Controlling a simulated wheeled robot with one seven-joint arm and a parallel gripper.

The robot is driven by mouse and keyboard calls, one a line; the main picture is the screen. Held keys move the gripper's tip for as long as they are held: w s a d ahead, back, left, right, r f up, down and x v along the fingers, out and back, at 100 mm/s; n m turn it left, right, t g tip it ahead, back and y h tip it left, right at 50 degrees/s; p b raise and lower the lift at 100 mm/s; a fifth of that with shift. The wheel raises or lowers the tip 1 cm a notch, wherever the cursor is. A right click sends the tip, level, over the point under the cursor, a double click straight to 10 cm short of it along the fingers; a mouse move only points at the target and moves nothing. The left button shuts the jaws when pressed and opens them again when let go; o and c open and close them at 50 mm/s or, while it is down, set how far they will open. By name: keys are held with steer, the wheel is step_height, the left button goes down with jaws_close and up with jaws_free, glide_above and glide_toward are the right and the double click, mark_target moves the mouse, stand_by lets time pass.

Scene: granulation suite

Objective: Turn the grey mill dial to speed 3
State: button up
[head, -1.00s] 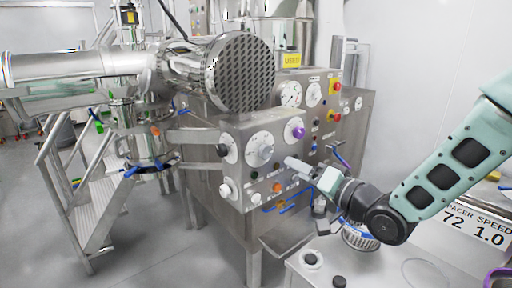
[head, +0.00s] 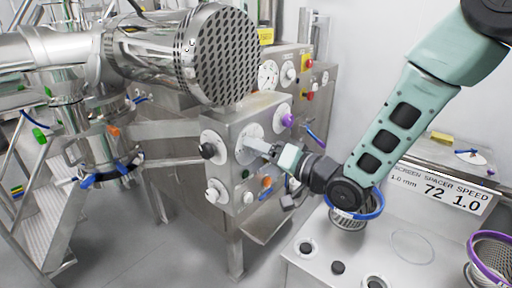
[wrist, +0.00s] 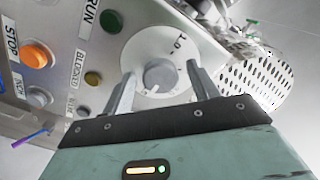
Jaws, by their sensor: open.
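The grey mill dial (wrist: 160,76) is a round knob on a white plate (wrist: 150,48) on the steel panel, with "1.0" printed near the plate's upper right. A short pale mark shows on the knob's lower part. My gripper (wrist: 161,72) is open, one finger on either side of the dial, with visible gaps between. I cannot tell whether the fingertips touch the plate. In the head view my gripper (head: 256,146) covers most of the dial, and part of its white plate (head: 246,152) shows.
A black knob (head: 209,150) is left of the dial and a purple knob (head: 287,120) is at its upper right. Orange (wrist: 36,54) and other buttons lie nearby. A perforated drum (head: 217,58) overhangs above. A sign (head: 440,190) reads speed 1.0.

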steer(key=c, duration=1)
steer(key=shift+f+b, duration=0.1)
steer(key=shift+b, duration=0.3)
steer(key=n+b, duration=1.1)
steer(key=b, duration=0.5)
steer(key=shift+n, duration=0.3)
